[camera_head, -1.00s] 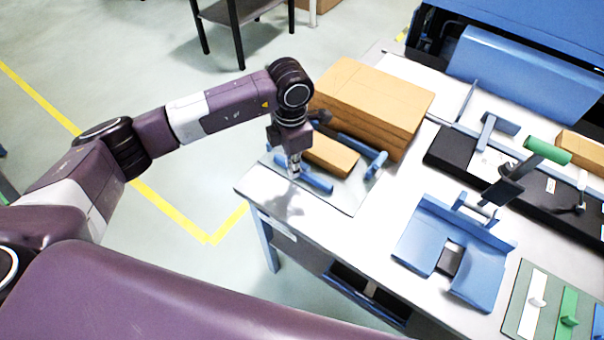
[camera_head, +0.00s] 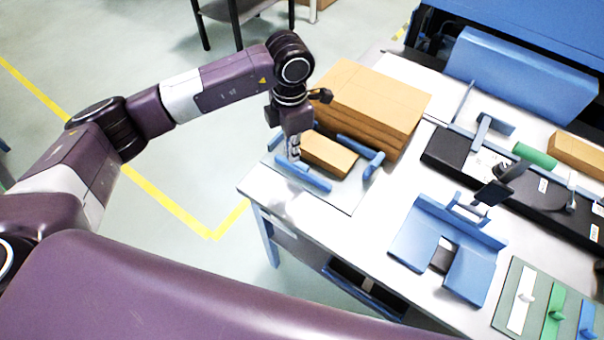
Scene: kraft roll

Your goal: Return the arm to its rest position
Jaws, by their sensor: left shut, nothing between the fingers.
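My left arm comes in from the left and bends down at the wrist over the table's left corner. My left gripper (camera_head: 294,153) is shut and empty, above the near blue rail (camera_head: 303,177) of a small fixture. A small kraft-brown block (camera_head: 329,155) lies in that fixture, just right of the gripper, between the blue rails. I cannot tell whether the fingertips touch the rail. My right gripper is not in view.
A stack of brown sheets (camera_head: 368,100) stands right behind the fixture. A blue cradle (camera_head: 445,244), a black device with a green handle (camera_head: 534,155) and a panel of coloured tabs (camera_head: 519,313) occupy the white table (camera_head: 345,237). Floor (camera_head: 185,175) left of the table is clear.

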